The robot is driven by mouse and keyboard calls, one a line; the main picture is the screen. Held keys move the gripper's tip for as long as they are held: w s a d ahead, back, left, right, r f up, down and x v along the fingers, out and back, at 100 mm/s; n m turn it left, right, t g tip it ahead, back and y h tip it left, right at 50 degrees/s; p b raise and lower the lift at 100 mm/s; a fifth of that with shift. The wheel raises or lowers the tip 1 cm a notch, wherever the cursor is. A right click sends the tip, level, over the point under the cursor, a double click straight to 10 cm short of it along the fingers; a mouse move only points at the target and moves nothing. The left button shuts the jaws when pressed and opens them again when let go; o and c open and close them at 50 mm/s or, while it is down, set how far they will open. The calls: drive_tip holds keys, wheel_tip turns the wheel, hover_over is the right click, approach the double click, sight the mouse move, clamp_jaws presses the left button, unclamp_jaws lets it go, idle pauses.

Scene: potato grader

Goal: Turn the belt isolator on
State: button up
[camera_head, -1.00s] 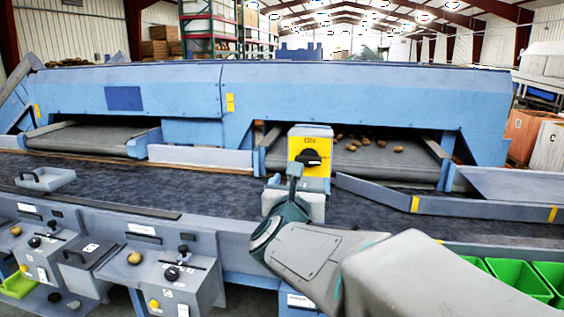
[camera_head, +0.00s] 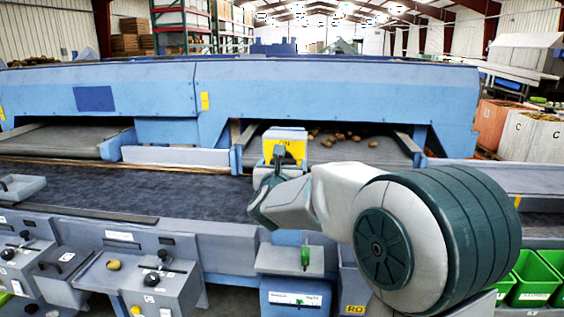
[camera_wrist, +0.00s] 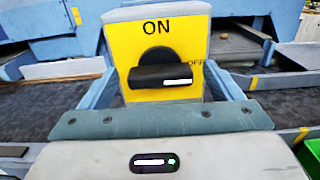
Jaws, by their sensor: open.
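The belt isolator is a yellow-faced box (camera_head: 291,152) on the far side of the dark belt. In the wrist view its yellow plate (camera_wrist: 120,62) fills the upper middle, marked ON at the top and OFF at the right. Its black knob (camera_wrist: 150,76) has its handle lying level, white mark at the right end beside OFF. My gripper (camera_wrist: 163,74) is open, with one pale blue finger at each side of the knob; I cannot tell whether they touch it. In the head view my gripper (camera_head: 272,165) covers the knob and the plate's lower part.
A dark conveyor belt (camera_head: 150,190) runs across between me and the isolator. Grey control boxes with knobs (camera_head: 135,280) line the near edge at left. Green bins (camera_head: 534,272) stand at lower right. Potatoes (camera_head: 337,136) lie on a belt behind the isolator.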

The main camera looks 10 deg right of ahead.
drive_tip(key=shift+w, duration=0.2)
drive_tip(key=c, duration=1)
drive_tip(key=shift+f+n+b, duration=0.1)
drive_tip(key=shift+n+b, duration=0.2)
drive_tip(key=shift+b, duration=0.15)
drive_tip(key=n+b, duration=0.2)
drive_tip(key=n, duration=0.6)
drive_tip(key=n+b, duration=0.3)
drive_tip(key=n, duration=0.6)
drive_tip(key=shift+a+f, duration=0.15)
drive_tip(key=shift+n, duration=0.3)
